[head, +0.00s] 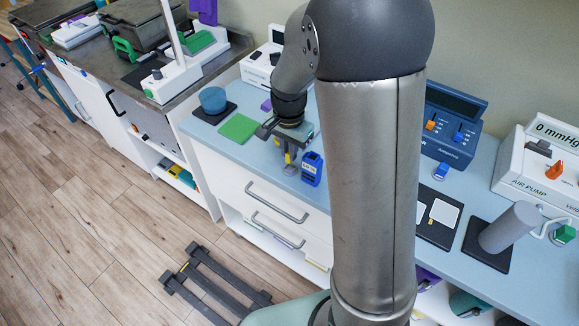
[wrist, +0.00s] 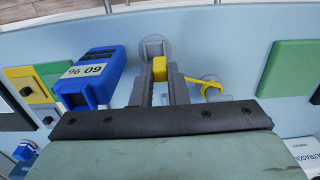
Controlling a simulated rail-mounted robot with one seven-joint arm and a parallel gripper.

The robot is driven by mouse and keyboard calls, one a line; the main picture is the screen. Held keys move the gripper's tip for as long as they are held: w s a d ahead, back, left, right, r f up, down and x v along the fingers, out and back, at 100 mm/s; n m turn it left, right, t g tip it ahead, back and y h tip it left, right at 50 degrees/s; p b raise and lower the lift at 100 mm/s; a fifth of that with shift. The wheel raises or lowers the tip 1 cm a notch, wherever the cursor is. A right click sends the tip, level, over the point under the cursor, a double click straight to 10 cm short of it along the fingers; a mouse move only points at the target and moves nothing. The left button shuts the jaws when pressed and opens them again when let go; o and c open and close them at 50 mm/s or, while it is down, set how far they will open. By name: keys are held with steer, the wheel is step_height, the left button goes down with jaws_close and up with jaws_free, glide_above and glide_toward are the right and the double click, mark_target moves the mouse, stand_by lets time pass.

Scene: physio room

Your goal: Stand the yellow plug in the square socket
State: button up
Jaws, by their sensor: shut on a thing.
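The yellow plug (wrist: 159,69) is a small block between the fingertips of my gripper (wrist: 160,85), which is shut on it. In the wrist view a grey round base with a square opening (wrist: 154,46), seemingly the square socket, shows just beyond the plug. The plug overlaps its near edge, and I cannot tell how high the plug is above it. In the head view my gripper (head: 290,160) is low over the blue counter, with the yellow plug (head: 288,158) small at its tip. The socket is not clear there.
A blue meter (wrist: 91,78) stands close left of my fingers. A yellow curved piece (wrist: 205,84) beside a grey ring lies close right. A green pad (head: 238,127) and a blue round pot (head: 213,101) are to the left on the counter (head: 205,137). The counter's front edge is near.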

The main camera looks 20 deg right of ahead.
stand_by(0.4)
steer(key=shift+s, duration=0.4)
steer(key=shift+f+b, duration=0.85)
steer(key=shift+f, duration=0.25)
stand_by(1.5)
steer(key=o, duration=1.3)
steer(key=shift+r, duration=0.15)
steer(key=shift+r+p, duration=2.65)
steer(key=shift+r, duration=0.75)
